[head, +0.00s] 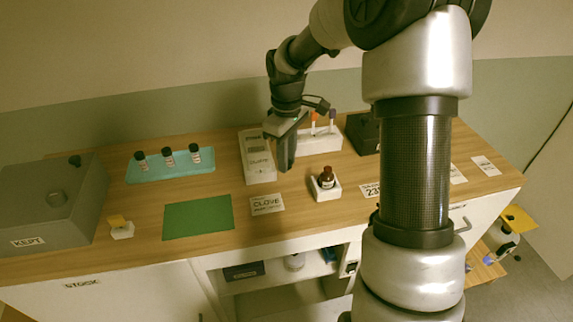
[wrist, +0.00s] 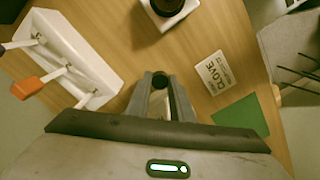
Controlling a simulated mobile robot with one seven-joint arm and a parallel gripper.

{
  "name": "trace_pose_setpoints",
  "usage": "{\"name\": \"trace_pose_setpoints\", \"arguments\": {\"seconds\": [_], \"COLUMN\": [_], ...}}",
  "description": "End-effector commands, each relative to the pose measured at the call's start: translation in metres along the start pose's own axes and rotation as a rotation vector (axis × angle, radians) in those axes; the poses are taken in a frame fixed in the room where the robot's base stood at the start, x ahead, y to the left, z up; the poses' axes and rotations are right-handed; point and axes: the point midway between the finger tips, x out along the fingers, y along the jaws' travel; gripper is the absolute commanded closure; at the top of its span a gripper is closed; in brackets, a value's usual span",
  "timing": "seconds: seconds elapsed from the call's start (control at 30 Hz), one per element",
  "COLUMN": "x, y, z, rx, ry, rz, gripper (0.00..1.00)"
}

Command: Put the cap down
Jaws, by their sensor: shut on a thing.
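My gripper (head: 286,160) hangs above the counter, just behind and left of a brown bottle (head: 327,176) in a white holder (head: 325,192). In the wrist view my gripper (wrist: 161,95) is shut on a small black cap (wrist: 160,79), held between the fingertips. The cap cannot be made out in the head view. In the wrist view the bottle (wrist: 167,5) is cut off by the top edge, apart from the cap. A green mat (head: 199,217) lies flat and bare to the left; it also shows in the wrist view (wrist: 242,114).
A CLOVE card (head: 267,204) lies between mat and holder. A white rack with coloured sticks (head: 319,141) and a white labelled block (head: 257,158) stand near my gripper. A teal tray (head: 171,175) of several bottles and a grey KEPT box (head: 40,210) are left.

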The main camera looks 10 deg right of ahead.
Motion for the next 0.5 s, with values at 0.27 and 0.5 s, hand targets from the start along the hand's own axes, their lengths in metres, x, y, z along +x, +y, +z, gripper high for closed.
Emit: {"name": "trace_pose_setpoints", "arguments": {"seconds": [0.27, 0.5], "x": [0.022, 0.027], "y": [0.000, 0.000], "z": [0.000, 0.000], "rx": [0.000, 0.000], "ry": [0.001, 0.000], "rz": [0.000, -0.001], "gripper": [1.00, 1.00]}}
